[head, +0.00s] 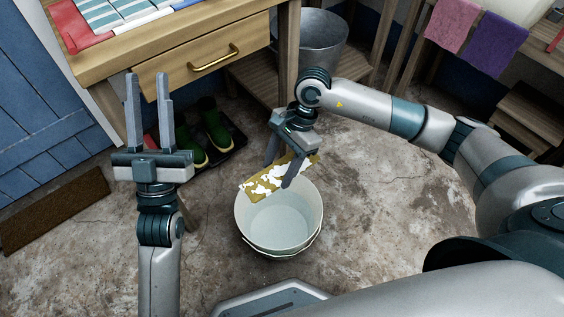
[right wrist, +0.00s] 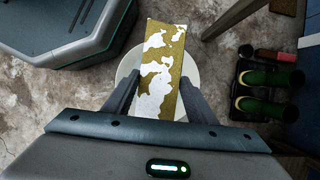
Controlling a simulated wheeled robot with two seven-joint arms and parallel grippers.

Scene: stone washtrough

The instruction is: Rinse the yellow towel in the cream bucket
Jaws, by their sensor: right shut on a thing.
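The yellow towel (head: 266,180) has white patches, like foam or suds. It also shows in the right wrist view (right wrist: 162,70), hanging between the fingers. My right gripper (head: 279,174) is shut on the towel and holds it over the far rim of the cream bucket (head: 243,225). The bucket stands on the floor with pale water (head: 280,222) in it. In the right wrist view the bucket (right wrist: 127,62) is mostly hidden behind the towel. My left gripper (head: 148,88) is open and empty, fingers upward, left of the bucket.
A wooden table with a drawer (head: 205,62) stands behind. Green boots (head: 215,128) sit on a dark tray near its leg. A metal tub (head: 312,42) is on a low shelf at the back. A brown mat (head: 52,210) lies at left. Pink (head: 455,22) and purple (head: 496,45) cloths hang at upper right.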

